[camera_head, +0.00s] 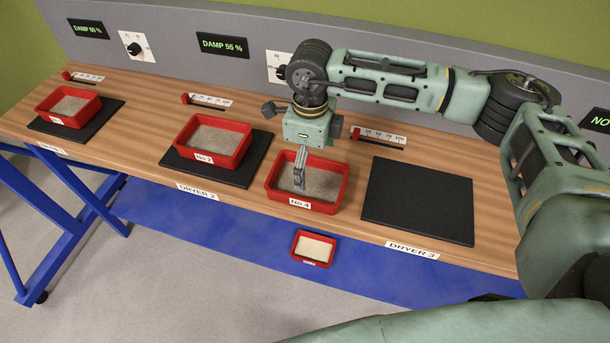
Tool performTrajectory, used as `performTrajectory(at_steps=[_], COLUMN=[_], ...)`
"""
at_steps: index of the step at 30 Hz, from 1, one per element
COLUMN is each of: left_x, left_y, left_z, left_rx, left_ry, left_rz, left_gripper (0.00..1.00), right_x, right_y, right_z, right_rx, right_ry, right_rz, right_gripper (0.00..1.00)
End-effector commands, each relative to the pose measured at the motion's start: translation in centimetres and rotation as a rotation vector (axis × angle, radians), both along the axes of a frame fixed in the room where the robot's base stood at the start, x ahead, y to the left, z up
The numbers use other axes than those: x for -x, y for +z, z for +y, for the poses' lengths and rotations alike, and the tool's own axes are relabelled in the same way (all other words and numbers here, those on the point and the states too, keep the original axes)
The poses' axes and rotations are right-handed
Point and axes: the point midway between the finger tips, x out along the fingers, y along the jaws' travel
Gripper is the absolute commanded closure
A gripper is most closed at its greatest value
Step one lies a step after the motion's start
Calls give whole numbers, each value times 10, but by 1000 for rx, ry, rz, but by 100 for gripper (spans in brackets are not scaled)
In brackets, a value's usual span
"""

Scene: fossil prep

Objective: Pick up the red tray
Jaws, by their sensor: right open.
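Several red trays filled with grey-tan sand are in view. The red tray marked No 4 (338,191) sits on the wooden bench between two black pads. The red tray marked No 2 (207,160) sits on the middle pad. Another red tray (70,119) sits on the left pad. A smaller-looking red tray (313,263) lies lower, on the blue surface. My left gripper is not in view.
The black pad at Dryer 3 (418,202) is empty. Sliders with red knobs (186,98) line the back of the wooden bench (135,98). A grey panel (160,45) with dials and damp displays stands behind. Blue legs (75,190) support the bench.

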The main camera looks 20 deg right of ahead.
Motion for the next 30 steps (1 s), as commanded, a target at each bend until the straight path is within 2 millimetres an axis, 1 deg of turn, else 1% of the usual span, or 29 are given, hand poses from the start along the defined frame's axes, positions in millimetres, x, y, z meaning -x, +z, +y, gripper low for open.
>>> performTrajectory(at_steps=[5,9,13,16,22,30], left_x=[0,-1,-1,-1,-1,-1], left_y=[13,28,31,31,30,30], left_z=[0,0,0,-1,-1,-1], left_rx=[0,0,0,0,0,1], left_ry=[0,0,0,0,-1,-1], left_rz=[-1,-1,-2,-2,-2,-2], left_gripper=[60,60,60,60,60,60], right_x=[1,1,1,1,0,0], right_y=[-18,-37,-55,-62,-63,-62], right_z=[2,5,5,5,5,5], right_rx=[0,1,-1,-1,-2,-2], right_ry=[1,2,1,2,2,2], right_rz=[4,4,2,0,0,0], right_gripper=[0,0,0,0,0,24])
